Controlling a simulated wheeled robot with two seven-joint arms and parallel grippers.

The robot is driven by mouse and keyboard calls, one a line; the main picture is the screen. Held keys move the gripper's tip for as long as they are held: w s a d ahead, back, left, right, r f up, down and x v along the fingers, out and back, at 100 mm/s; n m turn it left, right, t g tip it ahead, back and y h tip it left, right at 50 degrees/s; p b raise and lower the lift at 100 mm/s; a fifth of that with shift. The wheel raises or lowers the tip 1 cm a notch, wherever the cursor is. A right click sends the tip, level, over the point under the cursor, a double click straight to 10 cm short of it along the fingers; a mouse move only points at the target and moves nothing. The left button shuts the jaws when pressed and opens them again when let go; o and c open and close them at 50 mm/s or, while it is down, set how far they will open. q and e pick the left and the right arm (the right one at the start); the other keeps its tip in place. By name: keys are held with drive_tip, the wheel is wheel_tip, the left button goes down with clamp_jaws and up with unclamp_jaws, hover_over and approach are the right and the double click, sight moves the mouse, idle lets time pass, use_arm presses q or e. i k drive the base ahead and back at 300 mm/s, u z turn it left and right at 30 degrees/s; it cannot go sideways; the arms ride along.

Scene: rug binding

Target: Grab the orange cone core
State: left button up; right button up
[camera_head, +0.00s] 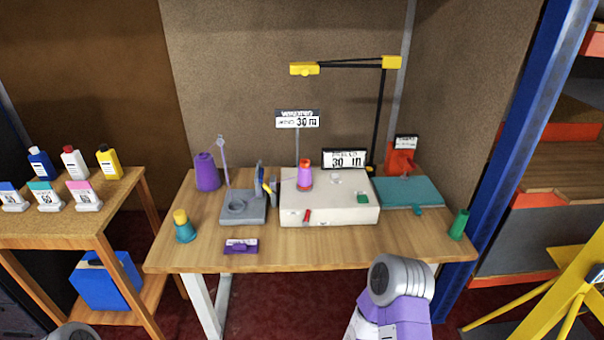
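A small cone on the white box (330,208) has a purple-pink body and orange-red at its top and base; this cone (305,175) stands upright near the box's back left. It is the only cone showing orange, though I cannot tell whether that orange is its core. Neither of my grippers is in view. A grey and purple link of my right arm shows at the bottom right of centre, in front of the table. A bit of my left arm shows at the bottom left edge.
The wooden table (300,256) also holds a teal cone with yellow top (185,228), purple spool (206,172), grey device (243,207), purple label block (241,246), teal board (410,192), orange holder (401,160) and green spool (459,224). A black-and-yellow lamp arm (345,66) overhangs.

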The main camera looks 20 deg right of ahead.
sight(305, 168)
drive_tip(key=z, duration=2.2)
drive_tip(key=i, duration=1.7)
drive_tip(key=u, duration=3)
